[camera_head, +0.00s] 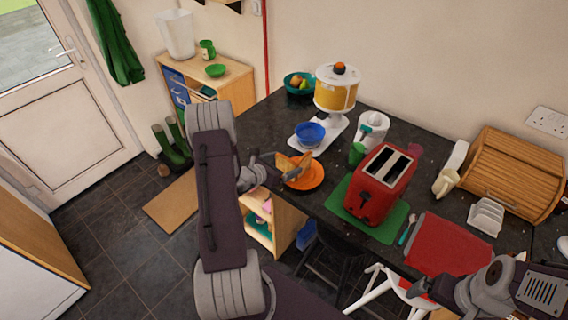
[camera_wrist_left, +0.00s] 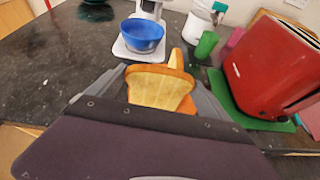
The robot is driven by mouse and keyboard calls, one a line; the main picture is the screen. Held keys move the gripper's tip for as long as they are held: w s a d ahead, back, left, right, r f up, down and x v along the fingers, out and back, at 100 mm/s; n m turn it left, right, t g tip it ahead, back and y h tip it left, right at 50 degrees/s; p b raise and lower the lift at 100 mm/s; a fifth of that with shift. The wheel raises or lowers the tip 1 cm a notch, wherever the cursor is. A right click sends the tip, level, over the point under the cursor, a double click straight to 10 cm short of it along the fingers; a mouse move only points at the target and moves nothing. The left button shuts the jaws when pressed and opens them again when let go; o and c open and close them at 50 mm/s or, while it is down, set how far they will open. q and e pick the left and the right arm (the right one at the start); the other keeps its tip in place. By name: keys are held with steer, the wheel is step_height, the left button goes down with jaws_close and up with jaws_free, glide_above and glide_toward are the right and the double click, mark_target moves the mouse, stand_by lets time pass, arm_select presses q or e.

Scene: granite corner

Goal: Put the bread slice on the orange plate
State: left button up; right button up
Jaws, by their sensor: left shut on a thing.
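The orange plate (camera_head: 315,178) lies on the dark counter near its front edge. My left gripper (camera_head: 290,172) is over the plate's left side in the head view. It is shut on the bread slice (camera_wrist_left: 160,90), which stands between the fingers in the left wrist view. The slice has a brown crust and pale yellow face. In the head view the slice (camera_head: 303,159) shows only as a small tan piece above the plate. A bit of orange plate (camera_wrist_left: 188,106) shows behind the slice. My right gripper (camera_head: 420,288) is low at the right, its fingers unclear.
A red toaster (camera_head: 380,185) on a green mat (camera_head: 352,209) stands right of the plate. A blue bowl (camera_head: 310,134) on a white scale is behind it, with a green cup (camera_head: 356,153) nearby. A red cloth (camera_head: 448,247) lies at the right.

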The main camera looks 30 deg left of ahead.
arm_select(q)
steer(key=shift+d+f+b, duration=0.1)
steer(key=shift+f+b, duration=0.3)
steer(key=shift+b, duration=0.05)
steer(key=o, duration=1.1)
steer(key=shift+c, duration=0.2)
steer(key=shift+r, duration=0.25)
steer(key=shift+r+p, duration=0.5)
steer(key=shift+p, duration=0.3)
steer(key=shift+s+a+f+b, duration=0.1)
steer(key=shift+s+a+b, duration=0.15)
steer(key=shift+s+b, duration=0.35)
steer(key=b+v, duration=0.1)
steer(key=v, duration=0.8)
steer(key=s+d+m+g+h, duration=0.3)
steer(key=d+m+g+h, duration=0.45)
steer(key=d, duration=0.75)
steer(key=s+d+m+g+y, duration=0.2)
steer(key=s+m+y, duration=0.2)
steer(key=m, duration=0.9)
steer(key=s+d+m+g+y, duration=0.2)
steer(key=m+y, duration=0.3)
steer(key=m, duration=0.8)
steer(key=shift+s+d+m, duration=0.35)
steer(key=shift+s+d, duration=0.35)
steer(key=shift+s, duration=0.2)
